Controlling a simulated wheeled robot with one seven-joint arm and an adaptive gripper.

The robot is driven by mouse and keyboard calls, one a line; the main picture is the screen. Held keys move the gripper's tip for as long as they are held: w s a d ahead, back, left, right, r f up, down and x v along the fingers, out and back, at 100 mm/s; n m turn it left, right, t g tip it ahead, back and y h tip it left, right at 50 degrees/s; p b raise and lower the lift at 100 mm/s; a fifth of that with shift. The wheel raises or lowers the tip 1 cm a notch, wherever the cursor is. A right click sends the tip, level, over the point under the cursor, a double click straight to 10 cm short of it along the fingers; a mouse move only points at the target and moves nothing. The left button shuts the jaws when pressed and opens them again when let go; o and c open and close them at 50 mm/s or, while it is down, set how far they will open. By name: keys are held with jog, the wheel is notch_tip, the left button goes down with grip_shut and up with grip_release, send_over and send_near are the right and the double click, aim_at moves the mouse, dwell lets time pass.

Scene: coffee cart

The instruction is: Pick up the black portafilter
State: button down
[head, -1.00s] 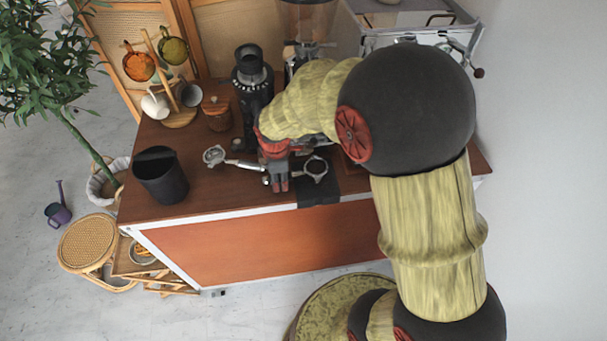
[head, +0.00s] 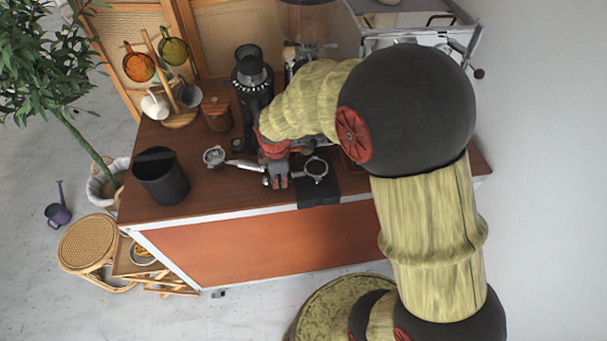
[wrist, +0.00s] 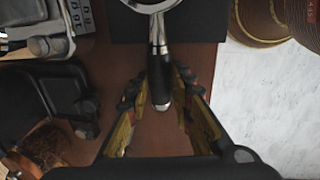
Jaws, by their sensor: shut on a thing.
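The black portafilter has a metal ring (head: 316,169) that lies over the dark mat near the front edge of the counter. In the wrist view its black handle (wrist: 160,78) points down the picture, with a metal cap at its end and part of the ring cut off at the top. My gripper (head: 277,183) is low over the counter, left of the ring. In the wrist view my gripper (wrist: 160,86) has one finger on each side of the handle and is shut on it. In the head view the fingers hide most of the handle.
A second portafilter (head: 213,156) with a light handle lies just left of my gripper. A black bin (head: 161,178) stands at the front left. A dark grinder-like device (head: 250,75) stands behind, beside a wooden-lidded jar (head: 217,114). The dark mat (head: 319,196) reaches the counter edge.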

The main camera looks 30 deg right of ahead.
jog(key=shift+r, duration=0.1)
dwell(0.3)
jog(key=shift+w+r, duration=0.1)
jog(key=shift+r, duration=0.35)
notch_tip(320, 180, up, 2)
jog(key=shift+r+p, duration=0.15)
jog(key=shift+p, duration=0.35)
jog(key=s+d+r+p, duration=0.1)
jog(key=s+r, duration=0.4)
jog(key=s, duration=0.2)
jog(key=s+d+r+p, duration=0.1)
jog(key=s+r+p, duration=0.1)
jog(key=s+r, duration=0.2)
jog(key=s, duration=0.3)
jog(key=shift+r, duration=0.35)
